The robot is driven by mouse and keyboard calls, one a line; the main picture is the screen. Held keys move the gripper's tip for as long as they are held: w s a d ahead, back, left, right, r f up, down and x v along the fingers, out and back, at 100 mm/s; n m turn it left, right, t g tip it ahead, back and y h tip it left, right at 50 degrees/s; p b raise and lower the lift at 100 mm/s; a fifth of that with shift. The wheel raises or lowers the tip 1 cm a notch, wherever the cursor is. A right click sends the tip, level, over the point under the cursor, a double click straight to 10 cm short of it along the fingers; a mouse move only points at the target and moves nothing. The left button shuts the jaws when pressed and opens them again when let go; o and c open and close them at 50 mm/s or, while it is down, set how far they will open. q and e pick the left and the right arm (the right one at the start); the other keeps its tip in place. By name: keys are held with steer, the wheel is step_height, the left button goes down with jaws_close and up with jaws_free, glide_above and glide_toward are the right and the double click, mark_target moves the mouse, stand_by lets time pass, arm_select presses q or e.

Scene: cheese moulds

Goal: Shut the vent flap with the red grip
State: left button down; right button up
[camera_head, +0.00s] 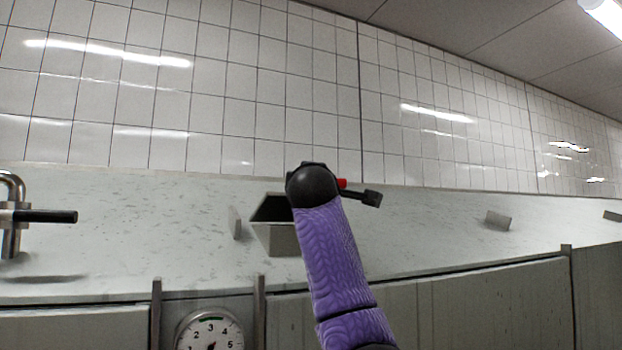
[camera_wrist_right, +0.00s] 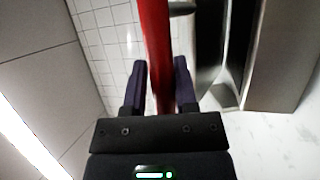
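The vent is a grey box-like opening (camera_head: 275,238) with a dark inside, in the wall ledge in the head view, partly behind my purple arm. I cannot make out clearly which plate is its flap. A bit of red (camera_head: 342,183) shows just right of my arm's black joint, probably part of the red grip. In the right wrist view the red grip (camera_wrist_right: 157,45) is a long bar running down between the two fingers of my right gripper (camera_wrist_right: 160,72). Whether the fingers press on it cannot be told. My left gripper is not in view.
A metal pipe with a black handle (camera_head: 45,216) stands at the left. A dial gauge (camera_head: 210,333) sits at the bottom. Small grey plates (camera_head: 498,220) stick out of the ledge at the right. White tiles (camera_head: 220,100) cover the wall.

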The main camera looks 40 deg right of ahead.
jaws_close()
stand_by(0.7)
stand_by(0.4)
